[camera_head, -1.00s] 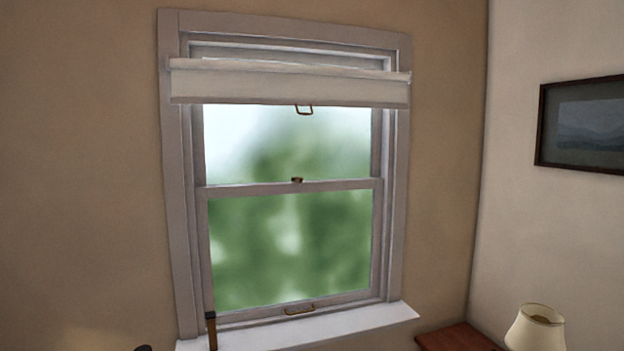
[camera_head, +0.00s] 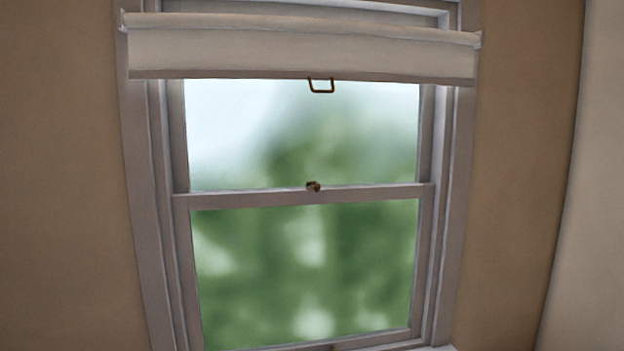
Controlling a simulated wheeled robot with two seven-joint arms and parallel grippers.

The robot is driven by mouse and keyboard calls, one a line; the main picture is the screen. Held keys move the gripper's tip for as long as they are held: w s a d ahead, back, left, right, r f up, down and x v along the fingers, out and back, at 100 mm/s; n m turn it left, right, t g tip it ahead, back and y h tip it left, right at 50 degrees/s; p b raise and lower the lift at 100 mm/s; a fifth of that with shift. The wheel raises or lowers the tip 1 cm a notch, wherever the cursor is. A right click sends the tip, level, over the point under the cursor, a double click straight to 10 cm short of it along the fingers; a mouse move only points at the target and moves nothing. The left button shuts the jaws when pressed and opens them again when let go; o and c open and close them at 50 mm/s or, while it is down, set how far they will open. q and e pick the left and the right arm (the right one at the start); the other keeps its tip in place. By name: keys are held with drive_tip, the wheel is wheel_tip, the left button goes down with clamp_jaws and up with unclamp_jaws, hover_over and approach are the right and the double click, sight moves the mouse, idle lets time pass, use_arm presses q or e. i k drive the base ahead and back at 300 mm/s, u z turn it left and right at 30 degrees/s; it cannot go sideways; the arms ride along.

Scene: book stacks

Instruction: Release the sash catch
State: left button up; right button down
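Neither of my grippers is in the view.
Bare tan wall (camera_head: 60,180) lies to the left, and a wall corner is at the right. Nothing stands before the catch.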

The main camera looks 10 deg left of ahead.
sight(316, 187)
drive_tip(key=u, duration=0.35)
drive_tip(key=i, duration=0.6)
drive_tip(key=u, duration=0.35)
